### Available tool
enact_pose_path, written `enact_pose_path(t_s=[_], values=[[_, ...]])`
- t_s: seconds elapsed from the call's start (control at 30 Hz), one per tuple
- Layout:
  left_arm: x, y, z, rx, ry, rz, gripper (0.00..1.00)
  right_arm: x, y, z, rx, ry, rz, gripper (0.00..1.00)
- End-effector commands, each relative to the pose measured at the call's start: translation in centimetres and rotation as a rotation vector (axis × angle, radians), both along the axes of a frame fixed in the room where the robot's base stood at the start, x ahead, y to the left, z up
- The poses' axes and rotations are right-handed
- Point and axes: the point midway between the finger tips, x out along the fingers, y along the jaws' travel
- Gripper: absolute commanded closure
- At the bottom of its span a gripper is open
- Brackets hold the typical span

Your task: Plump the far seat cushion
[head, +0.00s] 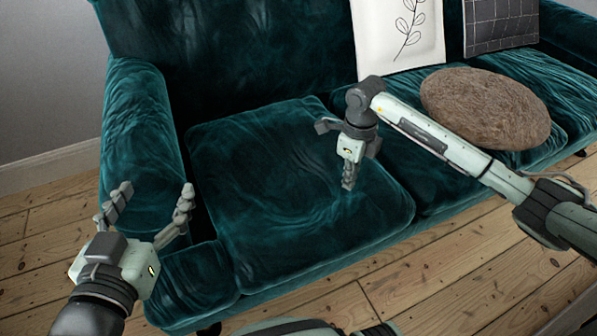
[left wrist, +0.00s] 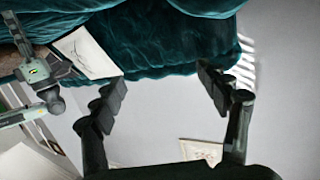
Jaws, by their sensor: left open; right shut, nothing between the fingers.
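The teal velvet sofa has several seat cushions in a row. The left seat cushion (head: 265,195) has a shallow dent and creases near its middle. The middle seat cushion (head: 435,175) is partly behind my right arm, and the right seat cushion (head: 545,85) is partly behind a brown pillow. I cannot tell which is the far one. My right gripper (head: 348,184) is shut and empty, pointing down over the right part of the left cushion; I cannot tell if it touches. My left gripper (head: 156,192) is open and empty in front of the left armrest; its fingers also show in the left wrist view (left wrist: 163,82).
A fuzzy brown oval pillow (head: 487,107) lies on the right part of the seat. A white leaf-print pillow (head: 398,32) and a dark grid pillow (head: 500,22) lean on the backrest. The left armrest (head: 145,130) stands beside my left gripper. Bare floorboards (head: 450,275) lie in front.

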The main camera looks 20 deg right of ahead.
Motion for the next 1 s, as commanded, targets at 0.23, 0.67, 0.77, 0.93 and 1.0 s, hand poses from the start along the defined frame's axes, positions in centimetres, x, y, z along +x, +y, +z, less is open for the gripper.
enact_pose_path(t_s=[0.23, 0.67, 0.77, 0.93, 1.0], values=[[0.0, 0.0, 0.0, 0.0, 0.0, 0.0, 0.25, 0.0, 0.0, 0.0, 0.0, 0.0, 0.0, 1.0], [0.0, 0.0, 0.1, -0.004, -0.009, -0.001, 0.25, 0.0, 0.0, -0.2, 0.0, 0.0, 0.0, 1.0], [0.1, -0.4, 0.6, -0.016, -0.038, -0.008, 0.25, 0.0, 0.0, -0.4, 0.0, 0.0, 0.0, 1.0], [0.0, -1.1, 1.8, -0.043, -0.091, -0.022, 0.25, 0.0, 0.0, -0.7, 0.0, 0.0, 0.0, 1.0], [0.0, -1.3, 2.3, -0.051, -0.112, -0.025, 0.25, 0.0, 0.0, -0.9, 0.0, 0.0, 0.0, 1.0]])
